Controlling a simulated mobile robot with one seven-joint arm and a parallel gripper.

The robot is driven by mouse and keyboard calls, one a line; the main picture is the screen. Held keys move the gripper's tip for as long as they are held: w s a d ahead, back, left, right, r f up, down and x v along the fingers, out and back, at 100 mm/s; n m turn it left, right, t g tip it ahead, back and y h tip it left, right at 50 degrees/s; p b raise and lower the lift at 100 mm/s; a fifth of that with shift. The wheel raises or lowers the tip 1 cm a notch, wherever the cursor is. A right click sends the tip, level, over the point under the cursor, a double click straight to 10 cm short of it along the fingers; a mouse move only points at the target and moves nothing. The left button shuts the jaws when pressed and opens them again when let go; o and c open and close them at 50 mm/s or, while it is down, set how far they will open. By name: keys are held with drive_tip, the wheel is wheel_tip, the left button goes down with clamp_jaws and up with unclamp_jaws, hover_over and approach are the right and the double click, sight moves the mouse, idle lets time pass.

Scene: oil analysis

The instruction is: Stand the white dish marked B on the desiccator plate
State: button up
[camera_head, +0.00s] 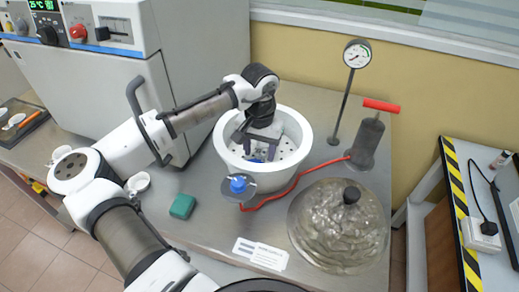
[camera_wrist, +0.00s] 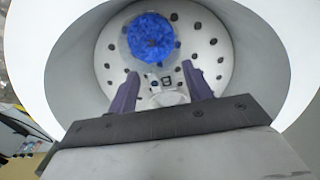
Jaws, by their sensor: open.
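The desiccator is a white bowl (camera_head: 222,150) with a perforated plate (camera_head: 290,145) inside, and the plate also shows in the wrist view (camera_wrist: 215,52). My gripper (camera_head: 262,152) reaches down into the bowl. In the wrist view my gripper (camera_wrist: 163,90) has its two purple fingers spread apart over the plate. A small white dish (camera_wrist: 168,99) with a dark mark shows low between the fingers, partly hidden by the gripper body. I cannot read the mark or tell whether the fingers touch it. A round patch of blue grains (camera_wrist: 151,37) shows beyond the fingertips.
Two white dishes (camera_head: 138,182) (camera_head: 61,153) are on the bench at left, partly behind my arm. A green block (camera_head: 183,206) lies before the bowl. The clear lid (camera_head: 335,235) with black knob, red hose (camera_head: 285,192), pump (camera_head: 367,140) and gauge (camera_head: 356,54) stand at right.

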wheel_tip(320, 180, up, 12)
drive_tip(key=b, duration=0.2)
idle(0.4)
